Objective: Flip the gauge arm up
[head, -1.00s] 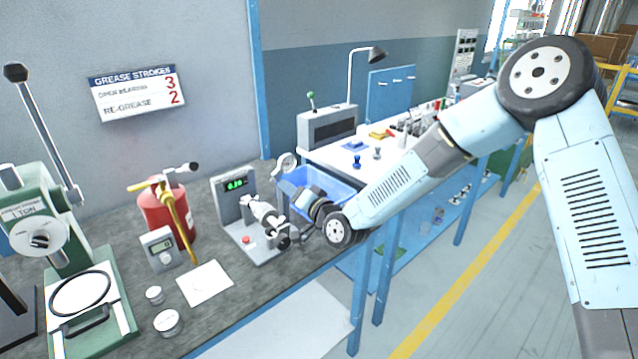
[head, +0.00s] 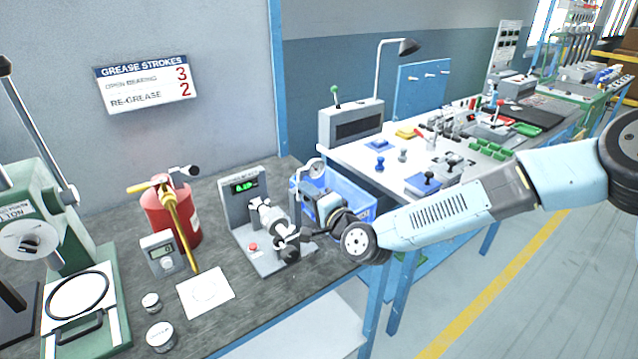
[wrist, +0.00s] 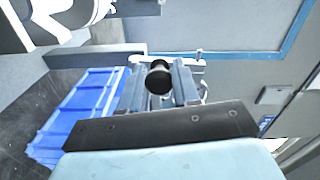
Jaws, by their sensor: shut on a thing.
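The bench gauge (head: 243,206) is a grey stand with a green-lit display and a white, round-ended fixture (head: 268,222) on its base. A small round dial (head: 315,169) shows just behind my gripper (head: 308,200). In the wrist view, my gripper (wrist: 158,88) has a black round knob (wrist: 158,77) between its fingers, with a pale bar (wrist: 170,60) beyond it. I take the knob to be the gauge arm's end. My gripper is shut on it. My gripper hides most of the arm in the head view, so its tilt is hard to tell.
A blue bin (head: 350,190) sits right behind my gripper; it also shows in the wrist view (wrist: 85,105). A red grease can (head: 165,215), a small meter (head: 163,253) and a green press (head: 75,300) stand to the left. The bench's front edge is close.

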